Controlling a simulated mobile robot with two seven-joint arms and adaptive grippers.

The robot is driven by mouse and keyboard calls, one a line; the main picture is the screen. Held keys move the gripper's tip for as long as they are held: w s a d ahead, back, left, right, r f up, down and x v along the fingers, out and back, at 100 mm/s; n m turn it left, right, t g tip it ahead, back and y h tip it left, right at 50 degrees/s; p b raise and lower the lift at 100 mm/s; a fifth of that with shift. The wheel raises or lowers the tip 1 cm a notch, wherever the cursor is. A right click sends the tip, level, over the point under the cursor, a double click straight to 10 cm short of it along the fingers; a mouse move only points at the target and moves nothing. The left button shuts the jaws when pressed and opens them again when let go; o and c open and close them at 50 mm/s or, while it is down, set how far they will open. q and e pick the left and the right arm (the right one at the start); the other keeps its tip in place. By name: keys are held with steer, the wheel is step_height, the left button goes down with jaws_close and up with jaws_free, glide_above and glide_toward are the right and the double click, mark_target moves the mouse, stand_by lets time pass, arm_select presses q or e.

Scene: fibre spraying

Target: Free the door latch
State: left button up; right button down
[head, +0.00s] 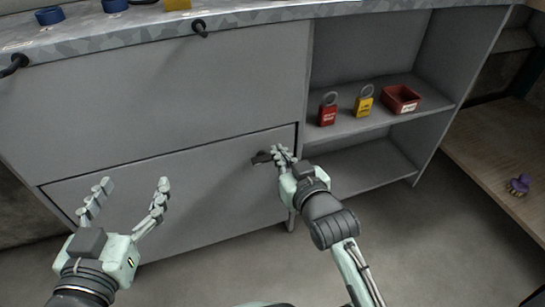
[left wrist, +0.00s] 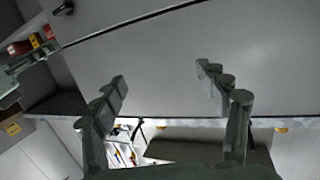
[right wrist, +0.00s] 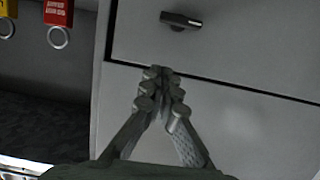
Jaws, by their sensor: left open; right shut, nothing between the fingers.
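The door latch (head: 262,158) is a small dark handle near the upper right corner of the lower grey door panel (head: 190,195). It also shows in the right wrist view (right wrist: 181,20) and at the top left of the left wrist view (left wrist: 64,8). My right gripper (head: 280,152) is shut and empty, just right of the latch in the head view. In the right wrist view its closed fingertips (right wrist: 163,72) are apart from the latch in the picture. My left gripper (head: 135,188) is open and empty in front of the panel's left part, fingers spread (left wrist: 161,78).
An open shelf to the right holds a red padlock (head: 327,108), a yellow padlock (head: 364,100) and a red box (head: 401,99). A grey worktop (head: 240,15) runs above, with a black hook (head: 199,27) below its edge. A wooden surface (head: 480,150) stands at far right.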

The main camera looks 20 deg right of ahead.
mark_target(263, 158)
steer(key=x, duration=0.4)
steer(key=shift+b, duration=0.3)
steer(key=f, duration=0.2)
steer(key=f+b, duration=0.1)
steer(key=shift+w+f, duration=0.25)
steer(key=shift+w, duration=0.05)
steer(key=shift+f, duration=0.3)
arm_select(q)
steer(key=s+d+r+t+h, duration=0.1)
steer(key=d+r+t+h, duration=0.1)
steer(key=r, duration=0.7)
steer(key=shift+s+d+r+t+h, duration=0.15)
steer(key=shift+s+d+t+h, duration=0.25)
steer(key=shift+d+t, duration=0.55)
steer(key=shift+a+t, duration=0.25)
